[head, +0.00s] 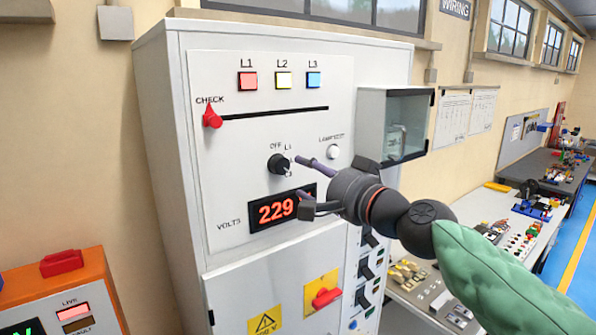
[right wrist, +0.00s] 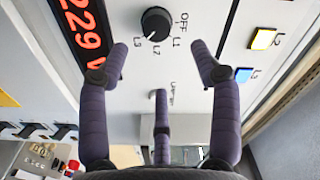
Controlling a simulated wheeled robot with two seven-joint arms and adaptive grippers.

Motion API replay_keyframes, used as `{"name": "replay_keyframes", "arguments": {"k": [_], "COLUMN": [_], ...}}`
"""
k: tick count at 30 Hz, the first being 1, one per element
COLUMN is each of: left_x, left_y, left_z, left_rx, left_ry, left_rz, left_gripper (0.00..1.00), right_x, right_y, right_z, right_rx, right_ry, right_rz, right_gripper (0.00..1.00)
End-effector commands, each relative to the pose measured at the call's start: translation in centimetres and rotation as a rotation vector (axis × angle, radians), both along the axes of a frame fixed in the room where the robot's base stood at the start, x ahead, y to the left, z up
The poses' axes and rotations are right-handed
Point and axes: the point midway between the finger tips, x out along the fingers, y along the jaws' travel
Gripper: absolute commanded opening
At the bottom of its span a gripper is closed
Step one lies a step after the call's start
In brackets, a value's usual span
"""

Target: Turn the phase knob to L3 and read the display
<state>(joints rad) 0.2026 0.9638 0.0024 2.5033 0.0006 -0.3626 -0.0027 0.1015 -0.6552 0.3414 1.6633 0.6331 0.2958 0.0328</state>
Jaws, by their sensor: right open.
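The black phase knob (head: 278,164) is on the grey cabinet's front panel, with OFF, L1, L2 and L3 labels around its right side. In the right wrist view the knob (right wrist: 155,22) has a white mark that points toward the L2–L3 side; I cannot tell exactly which. The display (head: 277,209) shows red digits 229, its right end covered by my gripper; the right wrist view shows the display (right wrist: 86,38) reading 229 V. My right gripper (head: 303,177) is open and empty, its fingers (right wrist: 160,50) spread just short of the knob. My left gripper is not in view.
Lamps L1 red (head: 248,81), L2 yellow (head: 283,80) and L3 blue (head: 314,79) sit above. A red CHECK lever (head: 212,117) is at the slot's left end. The white lamp-test button (head: 333,152) and a projecting glass-sided box (head: 395,122) are close to my gripper.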

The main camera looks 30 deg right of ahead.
Motion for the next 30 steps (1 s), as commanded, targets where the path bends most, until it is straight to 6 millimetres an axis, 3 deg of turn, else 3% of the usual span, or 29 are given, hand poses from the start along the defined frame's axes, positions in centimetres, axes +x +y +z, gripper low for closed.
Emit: {"name": "replay_keyframes", "arguments": {"k": [3, 9, 30], "left_x": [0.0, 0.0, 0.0], "left_y": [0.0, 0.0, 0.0], "left_z": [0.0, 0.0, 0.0], "left_rx": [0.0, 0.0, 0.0], "left_ry": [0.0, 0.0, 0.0], "left_rz": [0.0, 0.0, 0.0], "left_gripper": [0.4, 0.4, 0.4], "right_x": [-1.8, -3.5, -3.7], "right_y": [-0.2, -0.3, -0.3], "right_z": [0.1, 0.1, 0.1], "right_rx": [0.0, 0.0, 0.0], "right_ry": [-0.002, -0.002, -0.003], "right_rz": [-0.002, -0.002, -0.001], "right_gripper": [0.64, 0.64, 0.64]}}
